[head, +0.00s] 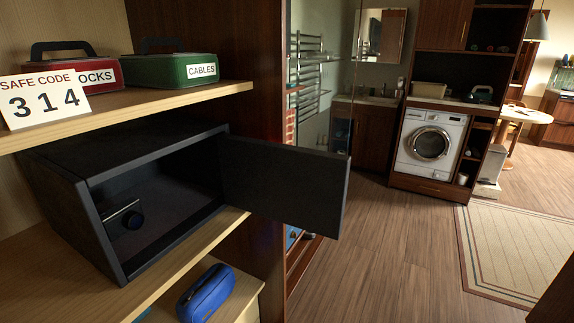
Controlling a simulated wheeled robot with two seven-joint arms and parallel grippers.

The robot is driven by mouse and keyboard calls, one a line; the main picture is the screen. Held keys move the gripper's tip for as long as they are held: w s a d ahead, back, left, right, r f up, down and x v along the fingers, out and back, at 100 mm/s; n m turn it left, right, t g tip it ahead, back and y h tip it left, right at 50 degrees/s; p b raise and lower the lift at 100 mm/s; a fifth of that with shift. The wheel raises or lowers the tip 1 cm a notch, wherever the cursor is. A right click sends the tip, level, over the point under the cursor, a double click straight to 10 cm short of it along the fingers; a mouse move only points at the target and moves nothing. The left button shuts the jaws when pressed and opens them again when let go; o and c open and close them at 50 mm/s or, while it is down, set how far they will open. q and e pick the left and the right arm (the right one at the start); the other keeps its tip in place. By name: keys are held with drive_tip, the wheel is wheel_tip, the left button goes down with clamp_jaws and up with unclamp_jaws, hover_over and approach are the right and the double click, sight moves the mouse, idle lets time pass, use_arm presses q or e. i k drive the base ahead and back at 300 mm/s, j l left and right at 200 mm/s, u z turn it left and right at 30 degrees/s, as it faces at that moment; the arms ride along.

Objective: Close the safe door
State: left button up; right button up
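A dark grey safe (105,234) sits on the middle shelf of a wooden cabinet at the left of the head view. Its door (285,188) stands wide open, swung out to the right past the shelf's edge, hinged at the right side of the opening. Inside the safe is a small dark object with a round blue-black front, like a camera (124,219). Neither of my grippers shows in this view.
The upper shelf holds a sign reading "SAFE CODE 314" (43,97), a red box (108,87) and a green "CABLES" box (170,71). A blue case (206,293) lies below. A washing machine (431,144) stands far back. Floor right of the door is clear.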

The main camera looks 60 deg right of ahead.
sight(305, 188)
drive_tip(key=l+u, duration=0.1)
drive_tip(key=l, duration=0.45)
drive_tip(key=l+u, duration=0.1)
drive_tip(key=l, duration=0.45)
drive_tip(key=k+l+u, duration=0.1)
drive_tip(key=l, duration=0.45)
drive_tip(key=l+u, duration=0.1)
drive_tip(key=l, duration=0.45)
drive_tip(key=k+l+u, duration=0.1)
drive_tip(key=l, duration=0.4)
drive_tip(key=k+l+u, duration=0.1)
drive_tip(key=l, duration=0.45)
drive_tip(key=k, duration=0.05)
